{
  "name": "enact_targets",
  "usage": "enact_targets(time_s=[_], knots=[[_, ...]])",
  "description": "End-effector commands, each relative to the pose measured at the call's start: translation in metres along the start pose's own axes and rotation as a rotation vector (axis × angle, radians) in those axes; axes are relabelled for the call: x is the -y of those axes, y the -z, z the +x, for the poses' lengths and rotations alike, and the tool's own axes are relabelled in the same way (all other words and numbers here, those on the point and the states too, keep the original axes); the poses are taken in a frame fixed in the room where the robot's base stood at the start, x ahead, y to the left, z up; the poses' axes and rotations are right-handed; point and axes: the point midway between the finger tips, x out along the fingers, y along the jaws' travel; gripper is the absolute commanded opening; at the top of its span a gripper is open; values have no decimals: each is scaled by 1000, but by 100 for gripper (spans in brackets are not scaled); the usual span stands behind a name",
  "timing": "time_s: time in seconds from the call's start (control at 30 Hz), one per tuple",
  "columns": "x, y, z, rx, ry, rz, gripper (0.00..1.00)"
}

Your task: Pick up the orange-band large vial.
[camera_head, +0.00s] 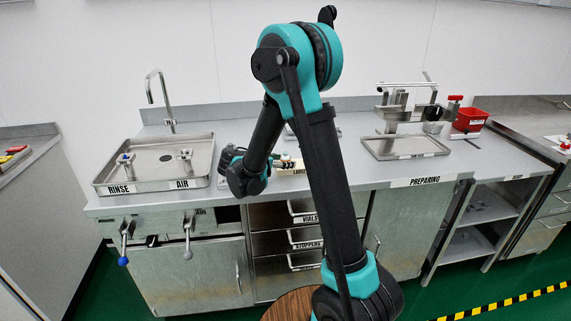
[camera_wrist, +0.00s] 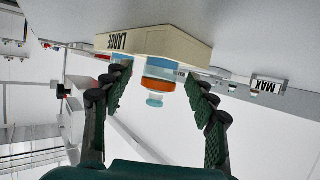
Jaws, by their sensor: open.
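The orange-band large vial (camera_wrist: 158,84) is in the middle of the wrist view, with a blue band and a pale end beside the orange. It sits at a cream holder labelled LARGE (camera_wrist: 185,46). My gripper (camera_wrist: 157,88) is open, with one finger on each side of the vial and a visible gap on both sides. In the head view my gripper (camera_head: 270,160) is low over the counter, pointing right toward the small holder (camera_head: 298,171). The vial is small there and partly hidden by my arm.
A steel basin (camera_head: 150,180) labelled RINSE and AIR stands on the left. A steel tray (camera_head: 405,146) and a red bin (camera_head: 470,120) are on the right of the counter (camera_head: 350,180). A MAX label (camera_wrist: 268,86) shows beyond my right finger.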

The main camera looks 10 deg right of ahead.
Motion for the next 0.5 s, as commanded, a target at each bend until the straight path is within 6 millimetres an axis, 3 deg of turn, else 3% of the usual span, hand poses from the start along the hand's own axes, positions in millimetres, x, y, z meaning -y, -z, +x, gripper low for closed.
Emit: enact_targets(time_s=[0.1, 0.5], knots=[[0, 0, 0, 0, 0, 0, 56], [0, 0, -1, 0, 0, 0, 7]])
